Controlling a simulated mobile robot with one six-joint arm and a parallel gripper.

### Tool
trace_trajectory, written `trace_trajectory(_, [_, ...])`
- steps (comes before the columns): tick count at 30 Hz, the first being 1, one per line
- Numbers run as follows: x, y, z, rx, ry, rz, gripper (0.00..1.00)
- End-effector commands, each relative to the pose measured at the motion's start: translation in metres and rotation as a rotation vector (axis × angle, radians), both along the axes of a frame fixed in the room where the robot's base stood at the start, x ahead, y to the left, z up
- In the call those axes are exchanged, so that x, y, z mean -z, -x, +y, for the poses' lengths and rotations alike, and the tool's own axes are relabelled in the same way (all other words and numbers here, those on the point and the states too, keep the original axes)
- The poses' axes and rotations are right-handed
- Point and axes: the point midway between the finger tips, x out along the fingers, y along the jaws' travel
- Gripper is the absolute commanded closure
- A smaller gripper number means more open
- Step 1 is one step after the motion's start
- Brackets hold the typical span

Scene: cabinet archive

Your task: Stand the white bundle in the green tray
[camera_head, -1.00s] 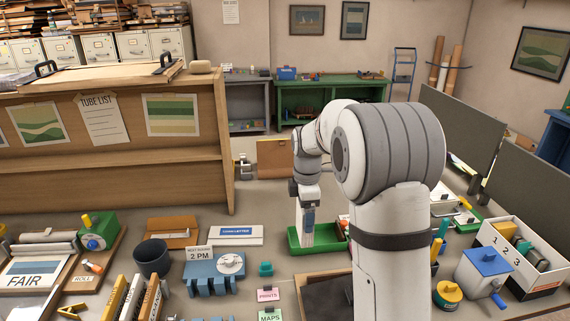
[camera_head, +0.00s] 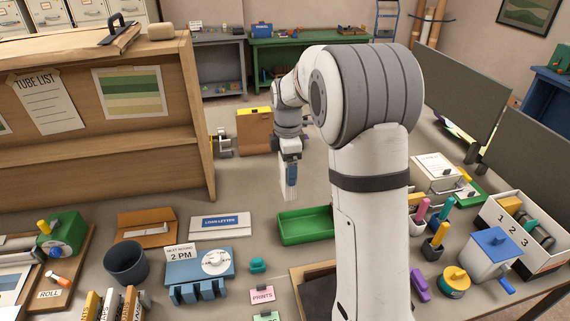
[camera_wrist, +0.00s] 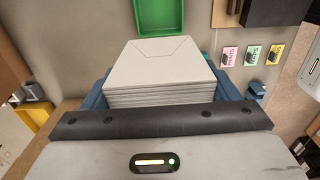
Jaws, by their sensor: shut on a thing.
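My gripper (camera_head: 290,178) is shut on the white bundle (camera_head: 284,186), a stack of white envelopes. In the wrist view the bundle (camera_wrist: 162,68) sits between the blue fingers, its top flap and stacked edges showing. In the head view it hangs upright below my wrist, with a blue finger in front of part of it. The green tray (camera_head: 290,238) lies on the table nearer the camera, apart from the bundle; my arm hides its right end. The visible part of the tray is empty. In the wrist view the tray (camera_wrist: 140,28) shows beyond the bundle.
A teal stamp (camera_head: 258,265), a pink PRINTS tag (camera_head: 262,295) and a blue 2 PM stand (camera_head: 198,270) lie left of the tray. A LOAN LETTER board (camera_head: 220,226) lies left of the bundle. A wooden cabinet (camera_head: 100,150) stands at left. Dark screens stand at right.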

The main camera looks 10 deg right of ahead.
Motion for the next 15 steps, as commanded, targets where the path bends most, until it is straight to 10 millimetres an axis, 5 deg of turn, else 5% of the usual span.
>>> trace_trajectory(15, [0.052, 0.000, 0.000, 0.000, 0.000, 0.001, 0.43])
